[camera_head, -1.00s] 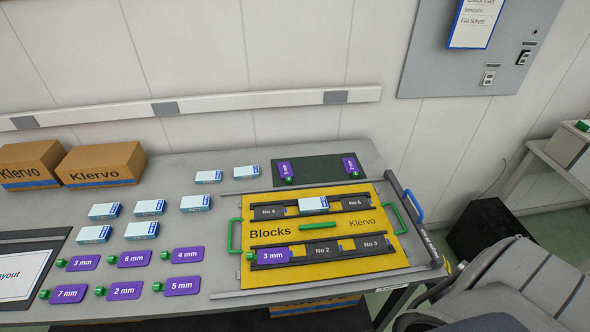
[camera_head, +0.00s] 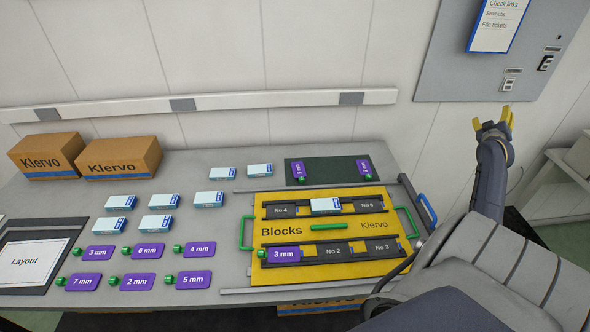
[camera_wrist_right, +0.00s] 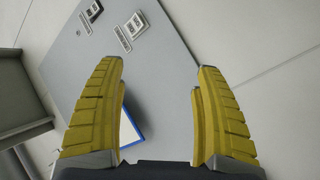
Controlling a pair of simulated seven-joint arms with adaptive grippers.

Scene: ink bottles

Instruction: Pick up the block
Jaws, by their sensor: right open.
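Several purple blocks with green knobs lie in two rows on the grey table's front left, including 3 mm (camera_head: 100,253), 6 mm (camera_head: 145,251), 4 mm (camera_head: 200,250), 7 mm (camera_head: 86,283) and 5 mm (camera_head: 195,281). Another purple 3 mm block (camera_head: 284,255) sits in the front left slot of the yellow Blocks tray (camera_head: 345,229). Two more purple blocks stand on a dark green mat (camera_head: 330,173). My right gripper (camera_head: 492,122) is raised right of the table, open and empty, far from the blocks. My left gripper is out of view.
Several white-and-blue boxes (camera_head: 160,226) lie behind the purple rows; one sits in the tray's back middle slot. Cardboard boxes (camera_head: 118,160) stand at the back left. A grey wall panel (camera_head: 450,70) is beyond my right gripper.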

